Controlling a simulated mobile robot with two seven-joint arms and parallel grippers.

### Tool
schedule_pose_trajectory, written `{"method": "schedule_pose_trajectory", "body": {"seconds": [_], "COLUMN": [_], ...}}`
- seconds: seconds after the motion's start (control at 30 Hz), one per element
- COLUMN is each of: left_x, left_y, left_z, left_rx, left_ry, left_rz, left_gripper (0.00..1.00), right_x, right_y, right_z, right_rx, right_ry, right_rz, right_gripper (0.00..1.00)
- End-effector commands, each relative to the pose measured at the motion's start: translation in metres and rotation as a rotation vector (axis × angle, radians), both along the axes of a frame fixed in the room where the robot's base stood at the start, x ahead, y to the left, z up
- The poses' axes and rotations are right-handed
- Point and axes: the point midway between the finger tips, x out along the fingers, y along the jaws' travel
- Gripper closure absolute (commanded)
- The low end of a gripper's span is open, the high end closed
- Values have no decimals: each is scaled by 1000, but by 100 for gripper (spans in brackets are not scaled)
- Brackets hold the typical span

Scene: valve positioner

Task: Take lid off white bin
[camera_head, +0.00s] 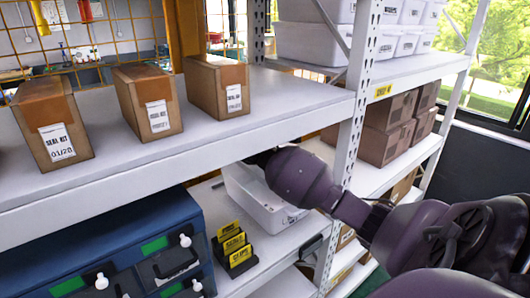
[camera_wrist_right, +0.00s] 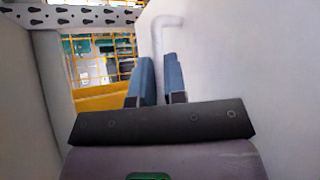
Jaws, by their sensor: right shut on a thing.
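The white bin (camera_head: 249,196) stands on the lower shelf, under the upper shelf board, partly covered by my right arm. In the right wrist view, a smooth white surface (camera_wrist_right: 254,75), which looks like its lid, fills the right side. A white bent handle (camera_wrist_right: 158,38) rises from that surface. The blue fingers of my right gripper (camera_wrist_right: 161,82) are shut around the handle's lower stretch. In the head view my wrist hides the gripper and the handle. I cannot tell whether the lid rests on the bin or is raised. My left gripper is not in view.
The upper shelf (camera_head: 210,140) carries several cardboard seal-kit boxes (camera_head: 146,100) and closely overhangs the bin. Black-and-yellow labelled holders (camera_head: 235,250) stand just left of the bin, beside a blue drawer cabinet (camera_head: 110,250). A perforated upright (camera_head: 357,95) stands right of it.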

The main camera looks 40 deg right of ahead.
Motion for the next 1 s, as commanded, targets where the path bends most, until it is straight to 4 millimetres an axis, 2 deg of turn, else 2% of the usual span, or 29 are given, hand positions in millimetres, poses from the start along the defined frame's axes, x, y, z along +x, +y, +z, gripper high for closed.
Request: {"method": "schedule_pose_trajectory", "body": {"seconds": [0.73,1.0], "left_x": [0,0], "left_y": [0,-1], "left_z": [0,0], "left_rx": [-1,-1], "left_ry": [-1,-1], "left_rz": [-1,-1], "left_gripper": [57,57], "right_x": [2,1], "right_y": [-2,-2], "right_z": [31,34], "right_rx": [0,1], "right_ry": [-2,-2], "right_rz": [-1,-1], "right_gripper": [100,100]}}
